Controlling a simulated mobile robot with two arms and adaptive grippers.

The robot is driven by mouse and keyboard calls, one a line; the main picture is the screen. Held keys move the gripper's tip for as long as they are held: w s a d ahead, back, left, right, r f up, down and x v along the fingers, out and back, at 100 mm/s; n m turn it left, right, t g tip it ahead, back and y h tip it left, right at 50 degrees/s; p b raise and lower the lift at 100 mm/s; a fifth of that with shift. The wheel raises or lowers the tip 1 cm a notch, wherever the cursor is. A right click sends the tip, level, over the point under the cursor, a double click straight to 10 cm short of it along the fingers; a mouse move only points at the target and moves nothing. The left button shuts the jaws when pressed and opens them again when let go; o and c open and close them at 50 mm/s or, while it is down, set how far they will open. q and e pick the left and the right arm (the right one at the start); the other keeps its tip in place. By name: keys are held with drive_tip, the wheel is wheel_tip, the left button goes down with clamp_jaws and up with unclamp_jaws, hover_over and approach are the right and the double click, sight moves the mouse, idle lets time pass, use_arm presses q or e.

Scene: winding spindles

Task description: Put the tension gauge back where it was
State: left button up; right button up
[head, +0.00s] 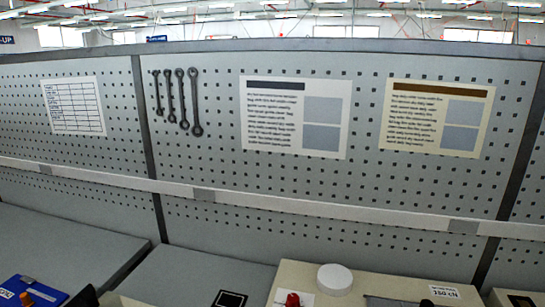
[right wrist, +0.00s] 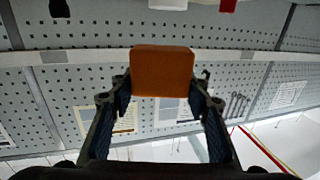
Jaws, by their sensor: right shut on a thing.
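In the right wrist view my right gripper (right wrist: 162,98) is shut on an orange-brown block (right wrist: 162,72) with rounded corners. It is likely the tension gauge, seen from one end; no dial or marking shows. It is held up in front of the pegboard wall, and that view is upside down. The head view shows neither this gripper nor the block. My left gripper is not clearly in any view.
A beige panel (head: 300,275) at the bottom carries a white disc (head: 335,279), a red knob (head: 292,299) and a "150 cN" label (head: 444,292). A black-framed square (head: 229,299) lies left of it. A blue item (head: 33,290) is far left. The grey worktop between is clear.

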drive_tip(key=shift+s+f, duration=0.25)
drive_tip(key=shift+s, duration=0.1)
drive_tip(key=s+f, duration=0.2)
drive_tip(key=s, duration=0.5)
drive_tip(key=shift+s+f, duration=0.15)
drive_tip(key=shift+f, duration=0.05)
drive_tip(key=shift+n+y, duration=0.3)
drive_tip(key=shift+y, duration=0.2)
drive_tip(key=w, duration=0.4)
drive_tip(key=w+r, duration=0.1)
drive_tip(key=w, duration=0.2)
drive_tip(key=shift+w+a+r+p, duration=0.1)
drive_tip(key=shift+a+p, duration=0.25)
drive_tip(key=shift+p, duration=0.05)
drive_tip(key=w+d+r+m+h, duration=0.1)
drive_tip(key=w+d+r+h, duration=0.1)
drive_tip(key=w+d+r, duration=0.3)
drive_tip(key=w+d+r+m+h+p, duration=0.1)
drive_tip(key=w+d+r+m+h, duration=0.1)
drive_tip(key=w+d+r, duration=0.3)
drive_tip(key=w+r+h, duration=0.1)
drive_tip(key=w+r, duration=0.3)
drive_tip(key=w, duration=0.1)
drive_tip(key=shift+d+m+g+h, duration=0.3)
drive_tip(key=shift+d, duration=0.05)
